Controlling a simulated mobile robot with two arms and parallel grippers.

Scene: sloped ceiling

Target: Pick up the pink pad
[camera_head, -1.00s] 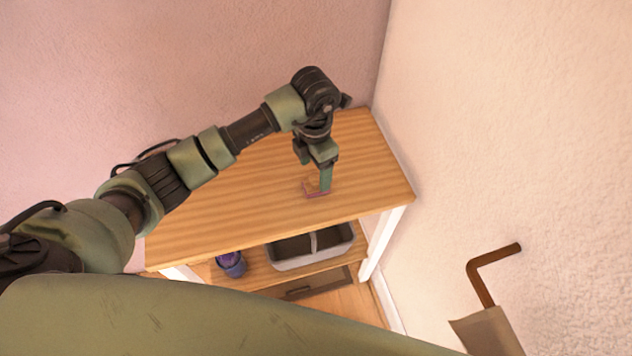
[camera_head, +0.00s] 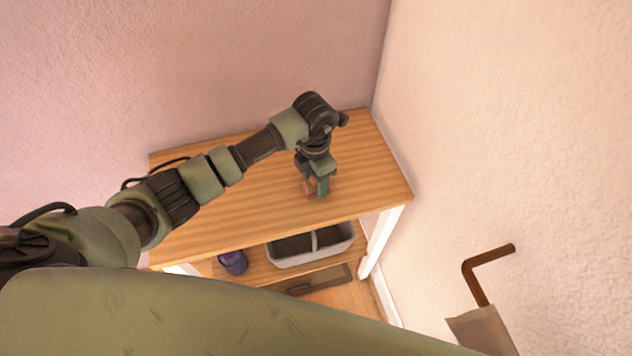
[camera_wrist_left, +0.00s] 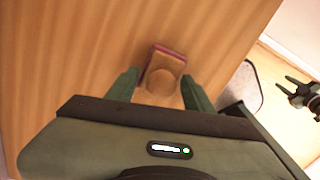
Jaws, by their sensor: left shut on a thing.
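The pink pad (camera_head: 308,187) is on the wooden table top, towards its front right part. In the left wrist view the pad (camera_wrist_left: 166,52) shows a pink edge and a tan block with a round knob. My left gripper (camera_head: 317,193) points down at it from above. Its two green fingers (camera_wrist_left: 159,88) are on either side of the block, shut on it. Finger contact is hard to see. At the right edge of the left wrist view, a dark two-pronged part looks like my right gripper (camera_wrist_left: 291,92), with its prongs apart and empty.
The table top (camera_head: 220,205) is otherwise bare. Below it are a grey divided bin (camera_head: 312,247) and a purple item in a dark pot (camera_head: 233,262). Walls stand behind and to the right. A brown bent rod (camera_head: 480,268) is at the lower right.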

